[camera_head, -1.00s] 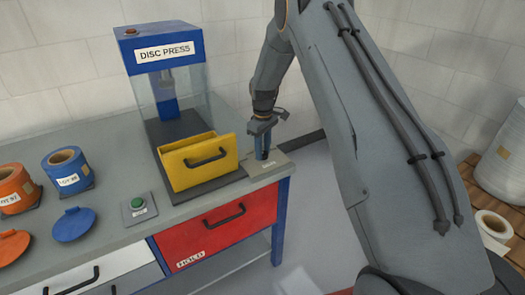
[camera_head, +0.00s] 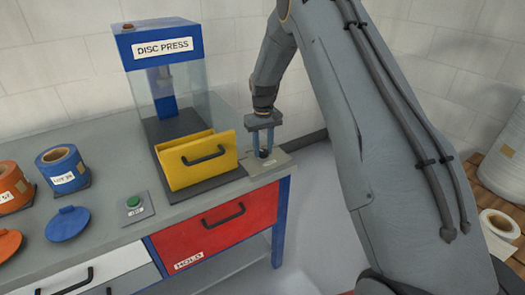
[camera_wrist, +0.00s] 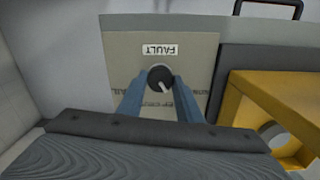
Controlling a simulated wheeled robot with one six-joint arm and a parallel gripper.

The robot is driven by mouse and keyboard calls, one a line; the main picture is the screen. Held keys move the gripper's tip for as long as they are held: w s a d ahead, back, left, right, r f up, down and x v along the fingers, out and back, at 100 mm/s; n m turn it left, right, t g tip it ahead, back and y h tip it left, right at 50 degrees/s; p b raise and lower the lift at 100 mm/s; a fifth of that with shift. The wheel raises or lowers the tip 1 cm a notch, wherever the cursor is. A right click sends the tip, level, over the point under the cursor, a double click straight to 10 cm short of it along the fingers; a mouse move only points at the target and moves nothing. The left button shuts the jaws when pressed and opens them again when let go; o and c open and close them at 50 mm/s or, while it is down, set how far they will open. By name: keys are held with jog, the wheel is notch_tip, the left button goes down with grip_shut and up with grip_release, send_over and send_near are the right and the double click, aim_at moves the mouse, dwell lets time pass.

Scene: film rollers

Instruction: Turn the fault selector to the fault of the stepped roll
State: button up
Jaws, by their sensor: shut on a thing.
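The fault selector is a dark round knob (camera_wrist: 160,77) with a white pointer line on a beige plate (camera_wrist: 200,55) marked FAULT. In the wrist view, the pointer slants toward the lower right. My gripper (camera_wrist: 160,84) is shut on the knob, with one blue finger on each side. In the head view my gripper (camera_head: 264,153) points down at the plate (camera_head: 262,166) on the bench's right corner. Lettering along the plate's lower edge is partly hidden by my fingers. I cannot tell which roll is stepped.
The yellow drawer (camera_head: 182,173) of the disc press (camera_head: 163,47) stands close beside my gripper. A green button (camera_head: 133,203), blue roll (camera_head: 63,170) and orange roll (camera_head: 10,187) are to the left. A red drawer (camera_head: 222,222) is below.

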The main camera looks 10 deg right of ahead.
aim_at(263, 151)
jog(key=shift+m, duration=0.9)
jog(key=shift+b, duration=0.3)
jog(key=o, duration=1)
jog(key=shift+o, duration=0.2)
jog(key=shift+r, duration=0.1)
notch_tip(263, 151, up, 8)
jog(key=shift+f+b, duration=0.2)
jog(key=shift+b, duration=0.75)
